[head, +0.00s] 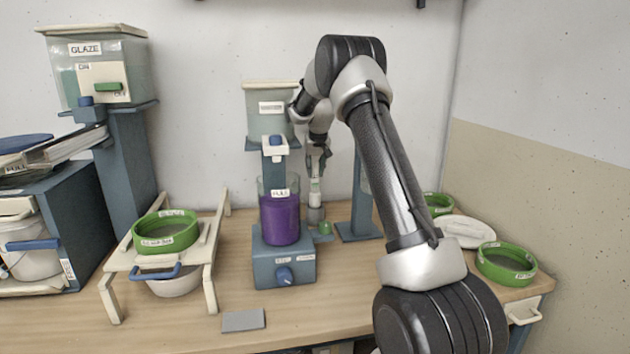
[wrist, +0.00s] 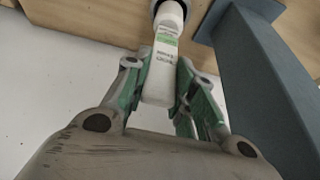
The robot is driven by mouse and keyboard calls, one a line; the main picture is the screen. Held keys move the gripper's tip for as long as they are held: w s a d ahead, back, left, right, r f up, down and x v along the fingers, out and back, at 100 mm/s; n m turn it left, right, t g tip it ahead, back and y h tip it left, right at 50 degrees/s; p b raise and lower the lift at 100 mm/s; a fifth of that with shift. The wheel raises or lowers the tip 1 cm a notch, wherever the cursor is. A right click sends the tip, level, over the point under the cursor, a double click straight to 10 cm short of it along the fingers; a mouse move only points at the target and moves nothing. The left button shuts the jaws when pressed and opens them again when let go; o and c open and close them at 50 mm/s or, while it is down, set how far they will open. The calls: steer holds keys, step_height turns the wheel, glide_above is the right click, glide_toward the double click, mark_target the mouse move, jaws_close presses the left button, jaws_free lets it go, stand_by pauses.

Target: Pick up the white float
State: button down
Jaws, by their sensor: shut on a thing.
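The white float (wrist: 163,62) is a slim white piece with a green-marked label, too small to read surely. In the wrist view it lies between the green-padded fingers of my gripper (wrist: 160,92), which is shut on its near end. Its far end meets a dark round opening.
A clear container of purple glaze (head: 280,220) stands on a blue base (head: 284,262) left of my gripper. A blue post (head: 359,205) rises close on the right. Green-rimmed sieves (head: 506,262) and a white plate (head: 463,232) lie farther right. The front table is mostly clear.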

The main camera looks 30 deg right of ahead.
steer(key=s+a, duration=0.2)
steer(key=s, duration=0.6)
steer(key=s+a+r, duration=0.1)
steer(key=s+a, duration=0.2)
steer(key=s, duration=0.6)
steer(key=shift+s, duration=0.2)
steer(key=shift+r, duration=0.15)
